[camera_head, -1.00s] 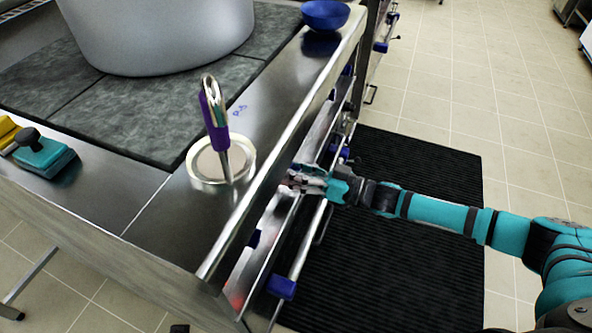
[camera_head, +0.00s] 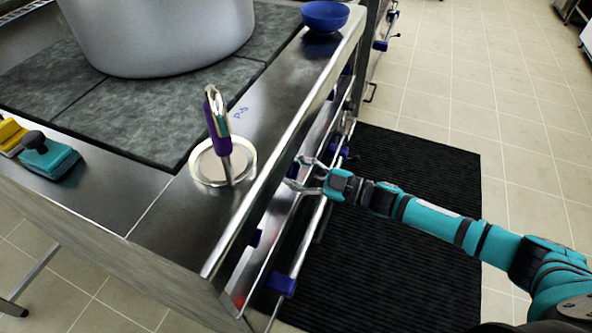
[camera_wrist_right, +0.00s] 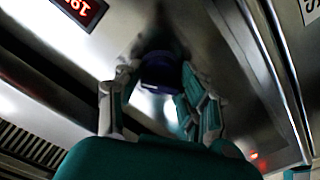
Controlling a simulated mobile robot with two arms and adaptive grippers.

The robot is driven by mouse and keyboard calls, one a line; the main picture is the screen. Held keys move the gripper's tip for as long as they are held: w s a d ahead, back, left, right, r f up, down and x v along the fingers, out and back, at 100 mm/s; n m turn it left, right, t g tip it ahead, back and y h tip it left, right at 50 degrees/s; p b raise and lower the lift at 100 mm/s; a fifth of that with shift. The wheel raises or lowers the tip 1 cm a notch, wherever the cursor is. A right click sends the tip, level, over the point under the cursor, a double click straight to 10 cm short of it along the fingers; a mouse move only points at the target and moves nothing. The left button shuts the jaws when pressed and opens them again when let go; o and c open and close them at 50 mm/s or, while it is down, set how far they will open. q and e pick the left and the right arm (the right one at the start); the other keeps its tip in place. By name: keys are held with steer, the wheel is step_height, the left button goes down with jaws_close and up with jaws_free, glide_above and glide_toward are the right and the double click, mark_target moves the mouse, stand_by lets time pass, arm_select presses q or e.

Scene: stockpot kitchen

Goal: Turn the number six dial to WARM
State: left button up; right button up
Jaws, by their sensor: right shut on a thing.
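The front panel of the steel range (camera_head: 240,285) carries several blue dials. My right gripper (camera_head: 308,174) is at this panel, with its fingers pointing left at it. In the right wrist view, a dark blue dial (camera_wrist_right: 163,72) sits between the two fingers (camera_wrist_right: 157,88), and the gripper is shut on it. The dial's number and its WARM mark cannot be read. A display with red digits (camera_wrist_right: 80,8) shows near the top left of the wrist view. My left gripper is not in view.
A front rail (camera_head: 308,240) runs along the range just below the dials. A large grey pot (camera_head: 155,35), a blue bowl (camera_head: 325,15), a purple-handled tool (camera_head: 218,130) in a round holder and teal and yellow blocks stand on top. The black floor mat (camera_head: 400,270) is clear.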

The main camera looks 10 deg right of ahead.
steer(key=shift+s+n, duration=0.1)
steer(key=shift+n, duration=0.3)
steer(key=shift+f, duration=0.1)
steer(key=o, duration=1.1)
steer(key=shift+d, duration=0.15)
steer(key=v, duration=1.1)
steer(key=shift+s+d, duration=0.2)
steer(key=shift+s, duration=0.1)
